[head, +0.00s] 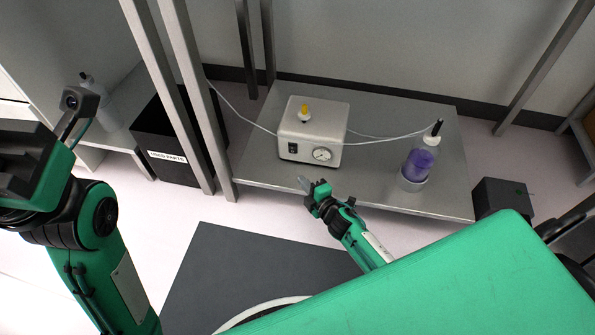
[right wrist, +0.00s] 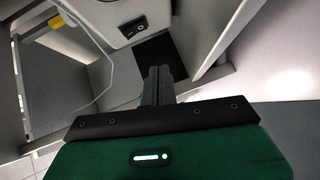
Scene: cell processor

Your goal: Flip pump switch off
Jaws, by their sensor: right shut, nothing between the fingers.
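The pump (head: 325,122) is a white box with a yellow knob on top and a round gauge on its front, standing on the grey shelf table. Its black switch (head: 293,148) sits at the left of the front face. My right gripper (head: 303,183) is shut and empty, in front of and below the switch, apart from it. In the right wrist view the closed fingers (right wrist: 158,72) point toward the pump (right wrist: 105,12), with the switch (right wrist: 134,27) to their upper left. The switch's position is too small to tell. My left arm shows at the left, but its fingers are not visible.
A bottle of purple liquid (head: 421,162) stands in a white holder at the table's right, joined to the pump by a tube. Metal posts (head: 193,95) rise left of the pump. A black used-parts bin (head: 165,140) stands beyond them.

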